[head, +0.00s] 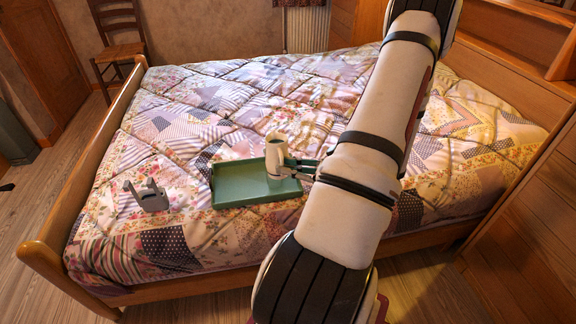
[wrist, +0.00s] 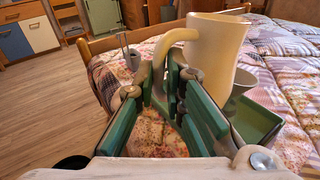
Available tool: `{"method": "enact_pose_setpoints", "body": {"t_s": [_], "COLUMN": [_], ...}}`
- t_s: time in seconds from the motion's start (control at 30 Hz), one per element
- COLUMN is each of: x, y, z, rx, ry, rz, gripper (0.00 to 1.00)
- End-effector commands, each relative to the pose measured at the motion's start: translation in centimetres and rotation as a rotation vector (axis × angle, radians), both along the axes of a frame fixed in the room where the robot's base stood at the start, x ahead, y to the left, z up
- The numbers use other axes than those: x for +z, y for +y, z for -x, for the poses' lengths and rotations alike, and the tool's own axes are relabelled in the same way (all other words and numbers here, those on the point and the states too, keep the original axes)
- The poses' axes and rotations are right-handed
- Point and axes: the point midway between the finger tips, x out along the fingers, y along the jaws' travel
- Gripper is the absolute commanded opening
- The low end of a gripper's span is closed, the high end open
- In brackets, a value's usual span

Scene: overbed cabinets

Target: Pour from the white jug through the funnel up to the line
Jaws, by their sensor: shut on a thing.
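The white jug (head: 275,157) is upright at the green tray (head: 228,190) on the bed. I cannot tell whether its base touches the tray. My gripper (head: 296,169) reaches in from the right and is shut on the jug's handle. In the wrist view the jug (wrist: 216,50) stands just beyond my fingers (wrist: 172,85), its curved handle between them. A pale cup-like thing (wrist: 241,86) shows partly behind the jug near the tray. A grey holder-like object (head: 150,196) stands on the bed left of the tray. I cannot clearly make out a funnel or a line.
A patchwork quilt (head: 210,110) covers the bed, with uneven folds. The wooden footboard (head: 95,165) rises along the left side. Wooden cabinets (head: 525,215) stand at the right. The quilt behind the tray is clear.

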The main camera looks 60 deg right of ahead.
Motion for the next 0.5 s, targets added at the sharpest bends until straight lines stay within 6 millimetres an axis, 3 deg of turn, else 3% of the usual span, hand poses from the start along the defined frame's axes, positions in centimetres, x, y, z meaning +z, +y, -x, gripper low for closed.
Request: {"method": "enact_pose_setpoints", "body": {"t_s": [0.5], "x": [0.36], "y": [0.11], "z": [0.08], "rx": [0.001], "ry": [0.047], "rz": [-0.054], "gripper": [0.0]}}
